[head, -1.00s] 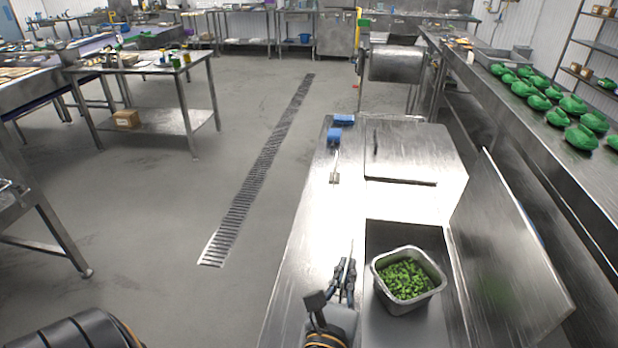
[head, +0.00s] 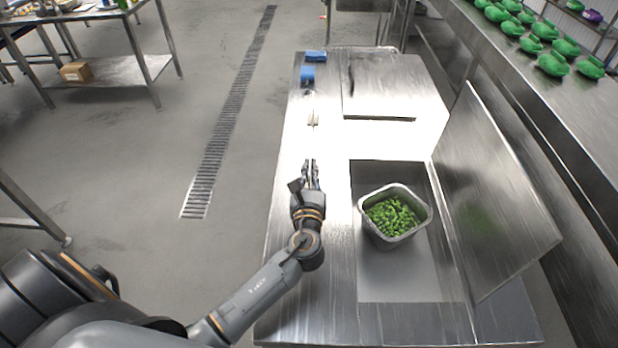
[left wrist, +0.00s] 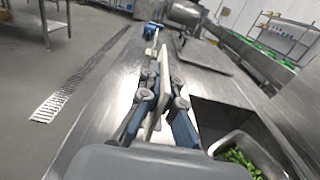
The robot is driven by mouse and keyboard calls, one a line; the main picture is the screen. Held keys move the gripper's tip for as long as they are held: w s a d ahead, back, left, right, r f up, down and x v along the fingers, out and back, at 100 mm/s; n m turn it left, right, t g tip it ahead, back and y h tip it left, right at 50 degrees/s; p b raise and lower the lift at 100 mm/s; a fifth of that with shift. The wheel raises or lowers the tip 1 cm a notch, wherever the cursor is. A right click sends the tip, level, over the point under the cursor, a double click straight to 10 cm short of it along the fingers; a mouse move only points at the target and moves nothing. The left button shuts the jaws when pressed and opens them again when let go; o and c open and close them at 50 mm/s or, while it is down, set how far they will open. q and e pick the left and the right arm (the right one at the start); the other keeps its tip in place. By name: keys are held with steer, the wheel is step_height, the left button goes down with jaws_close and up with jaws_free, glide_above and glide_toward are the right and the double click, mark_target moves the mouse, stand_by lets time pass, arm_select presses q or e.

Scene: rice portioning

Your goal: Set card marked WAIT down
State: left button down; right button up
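My left gripper (head: 311,178) is over the steel counter (head: 318,260), left of the open well. In the left wrist view, the gripper (left wrist: 163,98) is shut on a thin, pale card (left wrist: 176,68), seen nearly edge-on between the fingers. The card's marking cannot be read. In the head view the card is too small and thin to make out clearly. I cannot tell whether its lower edge touches the counter. My right gripper is not in view.
A metal pan (head: 363,210) of chopped greens sits in the well to the right. A raised steel lid (head: 500,200) stands beyond it. Two blue items (head: 315,56) and a utensil (head: 313,117) lie farther along the counter. The counter's near left part is clear.

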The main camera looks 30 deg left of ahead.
arm_select(q)
steer(key=shift+w+a+f, duration=0.25)
steer(key=shift+w+f, duration=0.15)
steer(key=shift+f, duration=0.2)
steer(key=shift+w+a+f, duration=0.1)
steer(key=shift+f, duration=1.6)
steer(key=shift+f+b, duration=0.2)
steer(key=shift+b, duration=0.1)
steer(key=c, duration=1.5)
jaws_free()
steer(key=shift+r, duration=0.1)
